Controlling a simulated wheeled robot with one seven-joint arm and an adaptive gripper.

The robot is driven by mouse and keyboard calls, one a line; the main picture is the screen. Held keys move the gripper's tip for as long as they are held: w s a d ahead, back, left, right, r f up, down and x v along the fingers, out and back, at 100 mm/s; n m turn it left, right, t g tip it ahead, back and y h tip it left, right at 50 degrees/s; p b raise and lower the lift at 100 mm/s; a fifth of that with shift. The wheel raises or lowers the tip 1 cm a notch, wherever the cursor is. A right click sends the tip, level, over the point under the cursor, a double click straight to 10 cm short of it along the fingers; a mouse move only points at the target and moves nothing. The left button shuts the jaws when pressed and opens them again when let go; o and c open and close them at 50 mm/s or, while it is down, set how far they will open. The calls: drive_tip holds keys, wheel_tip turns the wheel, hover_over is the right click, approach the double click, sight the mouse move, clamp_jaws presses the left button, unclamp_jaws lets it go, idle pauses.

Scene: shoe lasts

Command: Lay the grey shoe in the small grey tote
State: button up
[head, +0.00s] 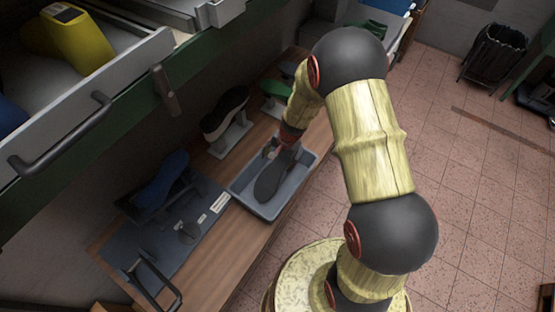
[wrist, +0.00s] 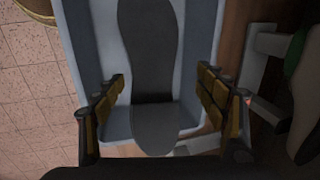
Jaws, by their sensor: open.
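The grey shoe (head: 273,178) lies sole up in the small grey tote (head: 249,203), with one end toward my gripper. In the wrist view the shoe (wrist: 154,60) runs lengthwise down the tote (wrist: 203,50), and its near end lies between my fingers. My gripper (wrist: 157,95) is open, one finger on each side of the shoe, with a gap on both sides. In the head view my arm partly covers the far end of the tote, and the fingertips are hard to make out there.
The tote stands on a wooden bench (head: 228,250). Behind it are a dark shoe (head: 223,112) and a green shoe (head: 276,89) on stands. A blue shoe (head: 161,180) is to the left. A shelf with a drawer (head: 90,100) overhangs at upper left. Open tiled floor (head: 460,190) lies right.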

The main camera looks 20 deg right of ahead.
drive_tip(key=v, duration=1.2)
drive_tip(key=shift+w, duration=0.1)
drive_tip(key=s+a+r+n+t+b, duration=0.1)
drive_tip(key=s+r+n+b, duration=0.3)
drive_tip(key=s+b, duration=0.5)
drive_tip(key=s+a+r+n+t+h+b, duration=0.1)
drive_tip(key=s+r+n+b, duration=0.4)
drive_tip(key=s+b, duration=0.5)
drive_tip(key=s+a+n+t, duration=0.1)
drive_tip(key=s+a, duration=0.1)
drive_tip(key=s, duration=0.1)
drive_tip(key=shift+n+t+h, duration=0.3)
drive_tip(key=shift+n, duration=0.1)
drive_tip(key=shift+s+a+r, duration=0.1)
drive_tip(key=shift+s+a, duration=0.05)
drive_tip(key=shift+c, duration=1.2)
